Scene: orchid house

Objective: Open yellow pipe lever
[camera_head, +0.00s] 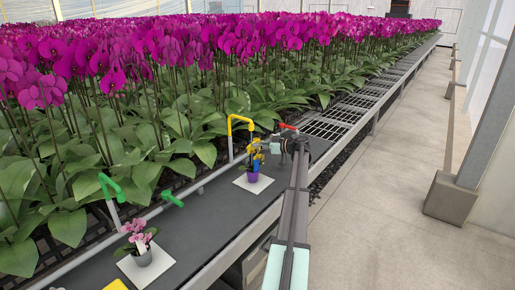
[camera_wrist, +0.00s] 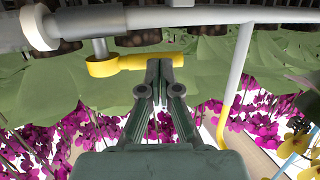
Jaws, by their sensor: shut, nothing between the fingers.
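The yellow pipe lever (camera_wrist: 135,63) is a short yellow bar on a round hub under a grey pipe (camera_wrist: 180,17) in the wrist view. My gripper (camera_wrist: 165,66) is shut and empty, its fingertips at the free end of the lever. They overlap that end in the picture; I cannot tell whether they touch it. In the head view my gripper (camera_head: 266,146) is beside the yellow bent pipe (camera_head: 240,119), and the lever there is mostly hidden behind the gripper and a yellow flower.
A purple pot (camera_head: 253,177) with a yellow-flowered plant stands close below my gripper. A red lever (camera_head: 288,127) is just beyond it. A green lever (camera_head: 172,199) and a grey pot (camera_head: 142,256) with pink flowers are nearer. Dense orchids (camera_head: 150,60) fill the left; the aisle (camera_head: 380,200) is clear.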

